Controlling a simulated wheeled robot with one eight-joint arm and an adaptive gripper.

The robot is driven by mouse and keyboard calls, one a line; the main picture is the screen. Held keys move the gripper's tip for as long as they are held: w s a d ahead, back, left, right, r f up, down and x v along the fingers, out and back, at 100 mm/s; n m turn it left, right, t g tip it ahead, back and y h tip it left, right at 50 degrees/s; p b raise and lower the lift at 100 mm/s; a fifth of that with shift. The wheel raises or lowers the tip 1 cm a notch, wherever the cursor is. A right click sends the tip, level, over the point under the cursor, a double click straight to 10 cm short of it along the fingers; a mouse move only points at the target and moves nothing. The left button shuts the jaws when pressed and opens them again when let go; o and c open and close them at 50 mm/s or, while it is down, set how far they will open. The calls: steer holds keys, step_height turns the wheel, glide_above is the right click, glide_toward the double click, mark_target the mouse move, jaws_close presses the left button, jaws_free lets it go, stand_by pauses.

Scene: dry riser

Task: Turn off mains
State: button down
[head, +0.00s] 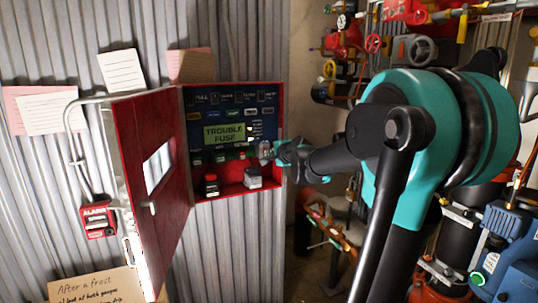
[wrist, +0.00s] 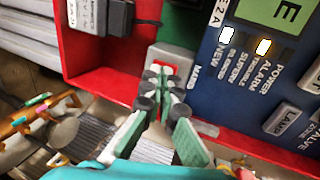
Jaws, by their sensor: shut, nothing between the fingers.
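The mains switch (wrist: 172,53) is a grey housing with a red and white rocker, beside a "MAINS" label in the wrist view. In the head view it shows as a small grey shape (head: 264,148) at the lower right of the blue control panel (head: 205,125). My gripper (wrist: 160,77) is shut and empty, its fingertips right in front of the rocker and covering part of it. I cannot tell whether they touch, or which way the rocker is set. In the head view my gripper (head: 276,153) is at the panel's right edge.
The red cabinet door (head: 158,165) stands open on the left. The green display (head: 224,134) reads "TROUBLE FUSE". A white lamp (wrist: 227,34) and an orange lamp (wrist: 263,47) are lit. Red cabinet walls (wrist: 95,65) surround the panel. Pipes and valves (head: 400,45) crowd the right.

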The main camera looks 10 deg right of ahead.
steer(key=shift+w+a+f, duration=0.1)
steer(key=shift+w, duration=0.2)
steer(key=shift+w+f, duration=0.25)
steer(key=shift+r, duration=0.2)
steer(key=shift+w+r, duration=0.1)
steer(key=shift+r, duration=0.55)
stand_by(0.4)
